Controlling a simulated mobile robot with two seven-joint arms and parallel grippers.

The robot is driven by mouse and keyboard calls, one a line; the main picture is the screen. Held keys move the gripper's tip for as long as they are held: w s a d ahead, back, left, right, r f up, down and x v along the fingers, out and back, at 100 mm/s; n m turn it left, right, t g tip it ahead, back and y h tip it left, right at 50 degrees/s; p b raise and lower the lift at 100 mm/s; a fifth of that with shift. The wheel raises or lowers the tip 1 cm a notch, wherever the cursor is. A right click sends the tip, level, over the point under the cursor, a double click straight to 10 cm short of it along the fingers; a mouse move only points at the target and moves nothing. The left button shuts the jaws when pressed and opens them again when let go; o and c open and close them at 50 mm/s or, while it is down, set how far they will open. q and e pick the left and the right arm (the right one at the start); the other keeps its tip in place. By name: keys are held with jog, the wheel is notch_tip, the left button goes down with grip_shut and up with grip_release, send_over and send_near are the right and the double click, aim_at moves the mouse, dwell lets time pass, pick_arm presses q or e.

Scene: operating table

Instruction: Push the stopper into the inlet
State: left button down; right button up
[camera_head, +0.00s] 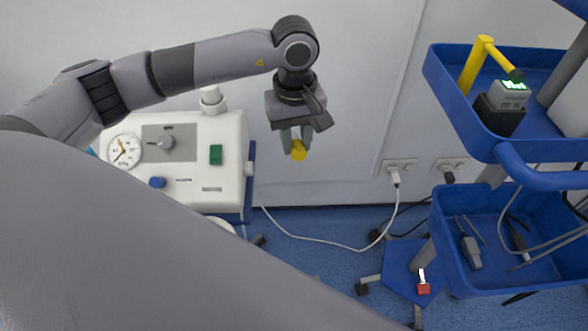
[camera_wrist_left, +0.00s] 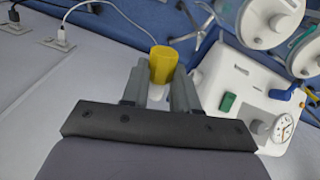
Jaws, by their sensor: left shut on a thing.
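My left gripper (camera_head: 296,138) is shut on a yellow stopper (camera_head: 299,151). It holds the stopper in the air, to the right of the white machine (camera_head: 200,190) and in front of the wall. In the left wrist view the stopper (camera_wrist_left: 163,64) sticks out past the fingertips (camera_wrist_left: 162,80), with a paler part between the fingers. I cannot tell which opening is the inlet; a white upright fitting (camera_head: 212,98) stands at the machine's back edge. My right gripper is not in view.
The white machine carries a gauge (camera_head: 124,151), a knob and a green switch (camera_head: 215,155). Clear canisters (camera_wrist_left: 270,18) show beside it in the left wrist view. A blue cart (camera_head: 445,100) stands at right. Cables and wall sockets (camera_head: 399,165) are behind.

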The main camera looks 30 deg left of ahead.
pick_arm(q)
jog(key=w+a+f+n+b, duration=0.2)
jog(key=f+n+b, duration=0.2)
jog(key=f+n, duration=0.2)
jog(key=w+a+f+n+b, duration=0.1)
jog(key=w+f+n+b, duration=0.1)
jog(key=f+n, duration=0.5)
jog(key=shift+w+a+n+b, duration=0.15)
jog(key=shift+a+n+b, duration=0.2)
jog(key=shift+n+b, duration=0.7)
jog(key=s+a, duration=0.1)
jog(key=s+a+p, duration=0.1)
jog(key=a, duration=0.1)
jog(key=shift+a, duration=0.15)
dwell(0.4)
jog(key=shift+s+a, duration=0.4)
jog(key=shift+a, duration=0.2)
jog(key=shift+s+a, duration=0.4)
jog(key=shift+a, duration=0.2)
